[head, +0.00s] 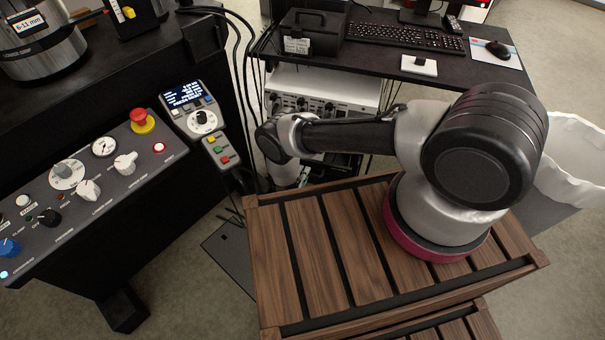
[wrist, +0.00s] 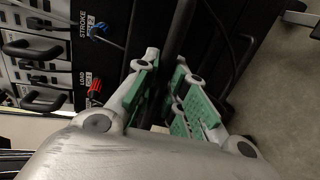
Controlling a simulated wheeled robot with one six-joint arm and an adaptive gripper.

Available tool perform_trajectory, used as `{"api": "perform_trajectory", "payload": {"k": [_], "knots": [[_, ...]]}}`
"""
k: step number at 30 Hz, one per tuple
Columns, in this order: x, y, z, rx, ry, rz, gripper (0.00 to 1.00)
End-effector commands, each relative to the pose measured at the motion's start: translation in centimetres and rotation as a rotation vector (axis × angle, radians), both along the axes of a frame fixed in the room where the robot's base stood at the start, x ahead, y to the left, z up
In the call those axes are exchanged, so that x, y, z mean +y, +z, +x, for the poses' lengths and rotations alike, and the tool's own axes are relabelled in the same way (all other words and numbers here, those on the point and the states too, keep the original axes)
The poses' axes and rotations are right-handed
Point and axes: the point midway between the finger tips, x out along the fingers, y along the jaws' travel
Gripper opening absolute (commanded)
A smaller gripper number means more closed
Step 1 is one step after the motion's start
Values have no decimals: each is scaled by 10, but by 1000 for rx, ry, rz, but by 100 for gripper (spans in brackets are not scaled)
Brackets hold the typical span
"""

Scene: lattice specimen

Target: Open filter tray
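No part is plainly recognisable as the filter tray. In the wrist view, a grey rack front with dark handles (wrist: 33,50) stands at the left edge. Beside it is a black panel marked STROKE and LOAD, with a blue plug (wrist: 98,30) and a red plug (wrist: 95,88). My gripper (wrist: 166,65), with green finger pads, is open; a gap shows between the fingers. A dark bar or cable passes between or behind them; I cannot tell whether they touch it. In the head view my arm reaches left and down, and the gripper is hidden behind the wooden slatted top.
In the head view, a control console (head: 95,180) with knobs and a red stop button (head: 142,120) stands left. A white instrument (head: 322,92) sits under the black desk (head: 400,65). Dark cables (head: 245,80) hang between them. Open floor shows at the wrist view's right.

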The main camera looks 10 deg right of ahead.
Motion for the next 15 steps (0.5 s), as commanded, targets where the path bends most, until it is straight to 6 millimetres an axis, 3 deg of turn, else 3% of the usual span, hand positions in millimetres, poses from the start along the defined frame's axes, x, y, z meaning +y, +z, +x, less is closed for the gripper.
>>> {"api": "perform_trajectory", "payload": {"k": [8, 15], "knots": [[1, 0, -1, 0, 1, 0, 0], [23, -1, -37, 4, 9, 0, 0]]}}
